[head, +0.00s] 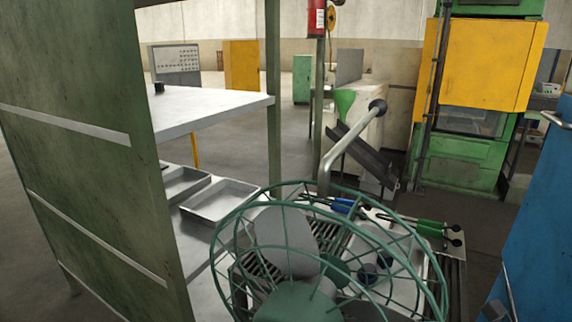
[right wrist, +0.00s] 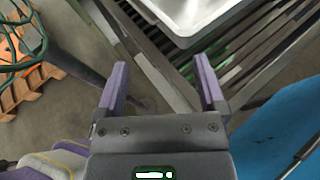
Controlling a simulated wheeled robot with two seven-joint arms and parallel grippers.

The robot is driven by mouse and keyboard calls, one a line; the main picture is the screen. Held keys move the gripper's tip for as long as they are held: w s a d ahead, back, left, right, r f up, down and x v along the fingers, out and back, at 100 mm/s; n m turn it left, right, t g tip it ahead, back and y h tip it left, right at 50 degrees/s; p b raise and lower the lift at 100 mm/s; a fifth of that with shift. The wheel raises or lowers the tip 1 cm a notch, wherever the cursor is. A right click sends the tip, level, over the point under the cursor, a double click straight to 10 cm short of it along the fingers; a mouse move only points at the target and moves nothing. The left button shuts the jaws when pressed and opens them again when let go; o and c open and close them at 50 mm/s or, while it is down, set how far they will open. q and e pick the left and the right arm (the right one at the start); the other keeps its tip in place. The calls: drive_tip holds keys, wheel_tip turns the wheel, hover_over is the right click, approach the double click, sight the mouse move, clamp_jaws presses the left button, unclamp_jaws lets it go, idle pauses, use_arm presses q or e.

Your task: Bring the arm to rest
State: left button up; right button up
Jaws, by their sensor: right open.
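My right gripper (right wrist: 162,72) shows in the right wrist view with its two purple fingers spread apart. Nothing is between the fingers. The fingers point toward a slatted metal bench (right wrist: 150,62) and a shiny metal tray (right wrist: 188,12) that lies beyond the fingertips. I cannot make out the right gripper in the head view. My left gripper is not in view.
A green wire cage (head: 232,226) fills the head view's lower middle, hiding part of the bench. A green rack (head: 85,160) stands left, a blue panel (head: 545,215) right. Open floor (head: 225,140) lies beyond.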

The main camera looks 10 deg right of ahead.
drive_tip(key=s+a+f+n+g+h, duration=0.1)
drive_tip(key=s+a+n+g, duration=0.2)
drive_tip(key=s+a+n, duration=0.65)
drive_tip(key=s+a+f+n+g+h, duration=0.15)
drive_tip(key=a+n+g, duration=0.25)
drive_tip(key=n, duration=1)
drive_tip(key=s+a+f+n+g+h, duration=0.1)
drive_tip(key=s+a+f+n+g, duration=0.15)
drive_tip(key=s+a+n, duration=0.65)
wheel_tip(320, 180, down, 16)
drive_tip(key=d+n+g, duration=0.2)
drive_tip(key=n, duration=0.1)
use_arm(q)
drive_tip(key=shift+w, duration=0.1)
use_arm(e)
drive_tip(key=s+d+f, duration=0.3)
drive_tip(key=s+f, duration=0.8)
drive_tip(key=s, duration=0.1)
drive_tip(key=shift+s+d+f+g, duration=0.15)
drive_tip(key=shift+f+g, duration=0.1)
drive_tip(key=shift+g, duration=0.2)
drive_tip(key=shift+h, duration=0.25)
